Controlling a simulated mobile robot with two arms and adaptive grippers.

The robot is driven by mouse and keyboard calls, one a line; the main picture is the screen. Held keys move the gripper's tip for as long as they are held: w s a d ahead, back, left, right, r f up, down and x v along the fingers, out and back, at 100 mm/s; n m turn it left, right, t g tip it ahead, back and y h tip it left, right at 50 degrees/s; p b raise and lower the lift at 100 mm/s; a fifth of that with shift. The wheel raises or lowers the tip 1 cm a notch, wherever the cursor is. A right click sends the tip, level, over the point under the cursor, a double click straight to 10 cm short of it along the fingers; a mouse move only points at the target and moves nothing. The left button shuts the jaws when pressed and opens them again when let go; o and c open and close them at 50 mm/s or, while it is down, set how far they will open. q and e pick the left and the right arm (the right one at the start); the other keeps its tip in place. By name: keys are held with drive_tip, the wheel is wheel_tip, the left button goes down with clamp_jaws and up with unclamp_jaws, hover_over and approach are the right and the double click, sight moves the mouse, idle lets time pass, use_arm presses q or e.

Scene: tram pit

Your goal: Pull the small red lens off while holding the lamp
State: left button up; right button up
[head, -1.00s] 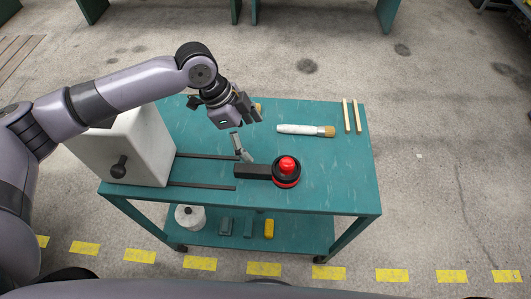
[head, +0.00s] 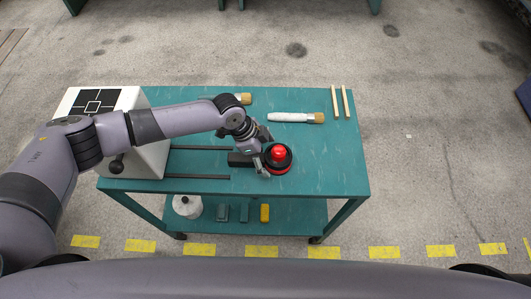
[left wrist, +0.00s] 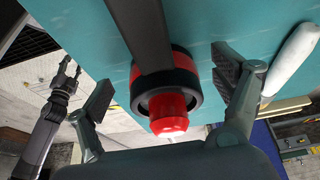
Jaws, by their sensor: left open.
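The lamp (head: 288,167) has a black round housing, a red band and a black bar (head: 240,159) running left; it rests on the green cart. Its small red lens (head: 278,154) is on top and also shows in the left wrist view (left wrist: 168,115). My left gripper (head: 265,153) is open at the lamp's left side. In the left wrist view its fingers (left wrist: 160,85) stand apart on either side of the lamp, with visible gaps, and nothing is gripped. My right gripper (left wrist: 67,76) shows small at the left of that view, away from the lamp; its jaw state is unclear.
The green cart top (head: 330,175) is clear right of the lamp. A white-handled brush (head: 292,117) and two wooden sticks (head: 342,101) lie behind it. A white box (head: 145,160) with a dark knob stands left, with dark rails beside the lamp. The lower shelf holds several small items.

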use_arm(q)
drive_tip(key=shift+c, duration=0.2)
drive_tip(key=c, duration=1.3)
drive_tip(key=o, duration=1)
drive_tip(key=shift+c, duration=0.4)
drive_tip(key=c, duration=1)
drive_tip(key=shift+c, duration=0.2)
drive_tip(key=o, duration=1.4)
drive_tip(key=shift+o, duration=0.2)
